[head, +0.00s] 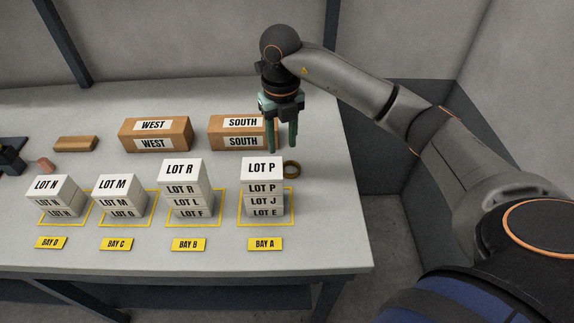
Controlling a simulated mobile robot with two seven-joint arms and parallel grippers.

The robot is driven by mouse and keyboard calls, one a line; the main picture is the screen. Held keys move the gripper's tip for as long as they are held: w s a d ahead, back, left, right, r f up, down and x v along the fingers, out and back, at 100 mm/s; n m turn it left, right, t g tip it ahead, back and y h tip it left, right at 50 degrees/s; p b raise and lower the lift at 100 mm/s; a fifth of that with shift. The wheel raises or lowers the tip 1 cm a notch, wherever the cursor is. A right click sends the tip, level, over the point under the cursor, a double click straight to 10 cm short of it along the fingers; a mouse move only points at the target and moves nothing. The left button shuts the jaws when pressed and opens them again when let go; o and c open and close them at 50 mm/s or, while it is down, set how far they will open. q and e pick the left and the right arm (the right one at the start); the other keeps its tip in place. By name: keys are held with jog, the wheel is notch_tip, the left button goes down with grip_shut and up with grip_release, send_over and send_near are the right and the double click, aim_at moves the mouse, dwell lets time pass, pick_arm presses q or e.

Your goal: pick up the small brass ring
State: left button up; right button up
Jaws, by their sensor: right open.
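The small brass ring (292,170) lies on the grey table, just right of and behind the top of the LOT P stack (262,168). The stack may hide part of its left side. My right gripper (284,150) comes in from the right and points down, with its two green fingers apart and nothing between them. Its fingertips are a little behind and above the ring, in front of the SOUTH box (230,133). My left gripper does not show.
A WEST box (155,134) stands left of the SOUTH box. Stacks of white lot boxes stand in yellow outlines at Bay B (182,188), Bay C (122,195) and Bay D (54,196). The table's right end (325,200) is clear.

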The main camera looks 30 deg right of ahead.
aim_at(284, 171)
jog(key=f, duration=0.9)
jog(key=shift+w+d+f+p, duration=0.1)
jog(key=shift+d+f+p, duration=0.15)
jog(key=shift+p, duration=0.15)
grip_shut()
dwell(1.0)
